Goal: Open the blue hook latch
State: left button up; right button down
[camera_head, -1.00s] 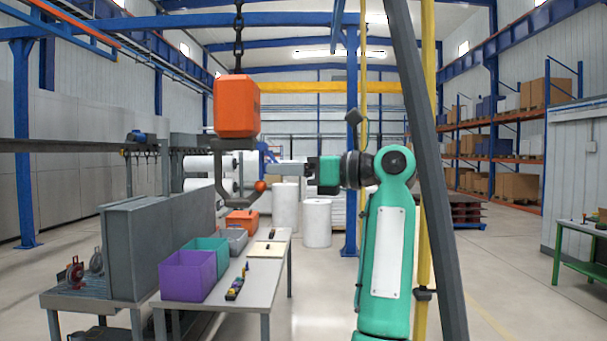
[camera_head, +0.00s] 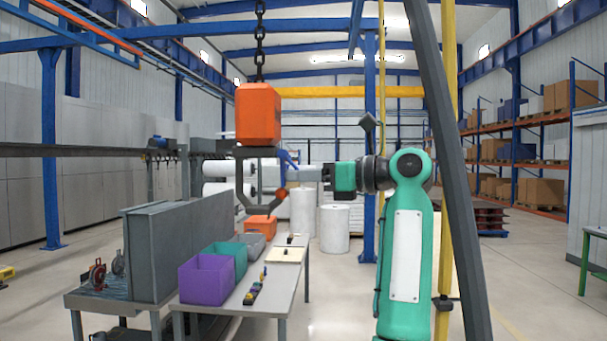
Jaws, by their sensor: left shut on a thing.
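The crane hook hangs from a chain in the camera_head view. It has an orange block (camera_head: 257,114) above a dark grey hook (camera_head: 243,190) with an orange-red round tip (camera_head: 280,192). The blue hook latch (camera_head: 287,158) shows as a slanted blue piece at the right of the hook's opening, just under the block. My left gripper (camera_head: 294,174) reaches in from the right and points left. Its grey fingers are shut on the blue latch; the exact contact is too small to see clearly. My right gripper is out of view.
Below the hook is a grey table (camera_head: 262,315) with a purple bin (camera_head: 206,278), a teal bin (camera_head: 226,254), a grey bin and an orange bin. A tall grey panel box (camera_head: 172,245) stands to its left. A dark slanted post (camera_head: 450,170) is right of my arm.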

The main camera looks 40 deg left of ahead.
pick_arm(q)
jog(key=r+h+p, duration=0.1)
jog(key=d+p, duration=0.1)
jog(key=p, duration=0.1)
jog(key=shift+w+r+n+h, duration=0.3)
jog(key=shift+r+h, duration=0.05)
jog(key=shift+h, duration=0.05)
dwell(0.4)
jog(key=shift+w+d+r+t+h+p, duration=0.15)
jog(key=shift+r+t+h+p, duration=0.25)
jog(key=shift+p, duration=0.5)
jog(key=shift+d+r+t+h+p, duration=0.1)
jog(key=shift+r+t+h+p, duration=0.1)
jog(key=shift+r+h+p, duration=0.55)
jog(key=shift+n+p, duration=0.3)
jog(key=shift+p, duration=0.35)
jog(key=shift+d, duration=0.1)
